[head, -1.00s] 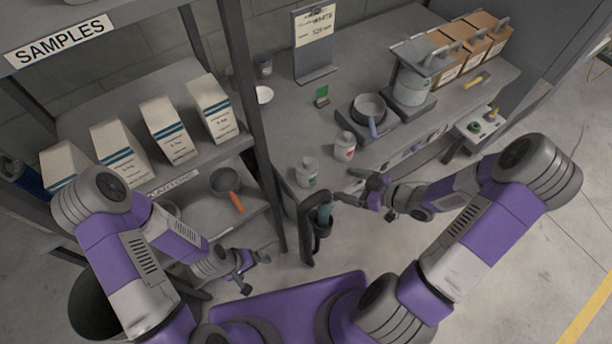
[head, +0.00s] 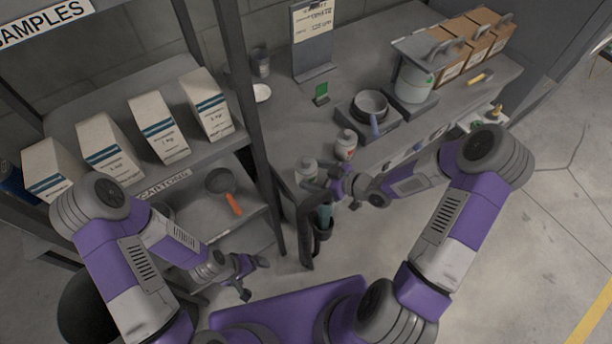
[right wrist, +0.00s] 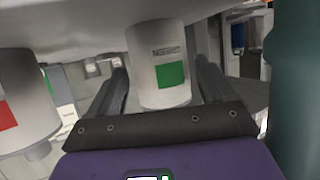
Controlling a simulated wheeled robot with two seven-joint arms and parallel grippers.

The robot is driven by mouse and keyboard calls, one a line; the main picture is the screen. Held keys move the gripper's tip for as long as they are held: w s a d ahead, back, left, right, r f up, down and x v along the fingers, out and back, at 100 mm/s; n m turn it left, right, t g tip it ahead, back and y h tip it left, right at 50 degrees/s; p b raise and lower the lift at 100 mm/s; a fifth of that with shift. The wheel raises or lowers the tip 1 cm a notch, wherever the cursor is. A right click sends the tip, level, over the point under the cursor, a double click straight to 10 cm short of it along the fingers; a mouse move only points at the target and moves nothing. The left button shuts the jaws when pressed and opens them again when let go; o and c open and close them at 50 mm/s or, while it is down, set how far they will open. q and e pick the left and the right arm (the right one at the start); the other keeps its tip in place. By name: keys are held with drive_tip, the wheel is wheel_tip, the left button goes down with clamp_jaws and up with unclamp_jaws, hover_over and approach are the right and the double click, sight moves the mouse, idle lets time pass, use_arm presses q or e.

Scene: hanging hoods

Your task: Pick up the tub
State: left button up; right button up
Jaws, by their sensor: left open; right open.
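A small white tub with a green label (head: 306,168) stands on the bench near its front left corner. In the right wrist view this tub (right wrist: 160,60) sits between my two fingers. A second white tub with a red label (head: 346,142) stands a little behind and to the right; it also shows at the left in the right wrist view (right wrist: 22,100). My right gripper (head: 325,181) is open at the green-labelled tub, with its fingers on either side; I cannot tell whether they touch it. My left gripper (head: 254,277) is open and empty, low beside the shelf.
A dark holder with a teal item (head: 323,217) hangs at the bench's front, just below my right gripper. A pan (head: 369,106) on a burner and a grey pot (head: 413,84) stand further right. A shelf post (head: 252,115) and cartons (head: 158,126) are to the left.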

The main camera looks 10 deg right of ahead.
drive_tip(key=shift+w+a+f, duration=0.2)
drive_tip(key=shift+w+a, duration=0.05)
drive_tip(key=shift+a, duration=0.05)
drive_tip(key=shift+c, duration=0.2)
drive_tip(key=shift+r, duration=0.1)
drive_tip(key=c, duration=0.6)
